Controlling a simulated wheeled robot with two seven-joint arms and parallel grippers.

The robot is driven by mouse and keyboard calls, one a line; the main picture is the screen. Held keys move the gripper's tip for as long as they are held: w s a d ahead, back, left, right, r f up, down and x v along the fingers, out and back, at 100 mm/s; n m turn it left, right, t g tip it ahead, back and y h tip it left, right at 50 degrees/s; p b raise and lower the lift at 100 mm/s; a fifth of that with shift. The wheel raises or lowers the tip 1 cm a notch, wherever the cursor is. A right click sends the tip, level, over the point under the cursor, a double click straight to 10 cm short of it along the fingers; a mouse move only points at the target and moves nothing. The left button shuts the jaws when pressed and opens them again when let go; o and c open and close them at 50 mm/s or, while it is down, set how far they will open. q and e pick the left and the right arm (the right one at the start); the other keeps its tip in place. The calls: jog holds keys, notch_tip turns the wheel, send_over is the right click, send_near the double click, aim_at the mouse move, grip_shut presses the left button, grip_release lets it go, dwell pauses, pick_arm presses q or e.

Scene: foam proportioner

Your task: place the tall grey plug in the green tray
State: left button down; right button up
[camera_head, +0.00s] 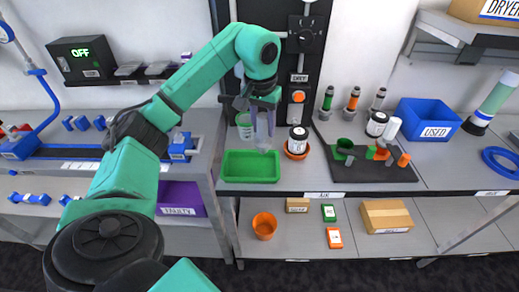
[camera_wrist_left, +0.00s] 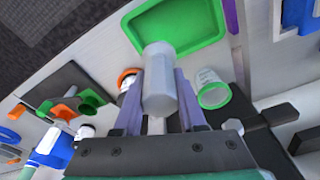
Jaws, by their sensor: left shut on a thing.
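The tall grey plug (camera_head: 264,134) is held between the fingers of my left gripper (camera_head: 262,104), its free end pointing down. In the head view its lower end overlaps the back right edge of the green tray (camera_head: 250,179). In the left wrist view the plug (camera_wrist_left: 159,80) stands between the two fingers of the gripper (camera_wrist_left: 160,102), and its far end appears beside the rim of the tray (camera_wrist_left: 213,20). No object shows on the visible tray floor. My right gripper is not in view.
A clear cup (camera_head: 244,126) stands behind the tray. A black-lidded white jar (camera_head: 297,139) sits in an orange dish (camera_head: 296,152) to the right. A dark board (camera_head: 372,170) with small coloured parts and a blue bin (camera_head: 428,118) lie further right.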

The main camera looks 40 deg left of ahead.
aim_at(261, 142)
pick_arm(q)
jog(key=f, duration=0.7)
jog(key=shift+s+a+f, duration=0.1)
jog(key=shift+s+f, duration=0.15)
jog(key=shift+s, duration=0.05)
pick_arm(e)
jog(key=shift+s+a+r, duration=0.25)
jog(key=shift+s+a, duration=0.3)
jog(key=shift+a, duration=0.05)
pick_arm(q)
jog(key=shift+a+f, duration=0.1)
jog(key=shift+c, duration=2.4)
grip_release()
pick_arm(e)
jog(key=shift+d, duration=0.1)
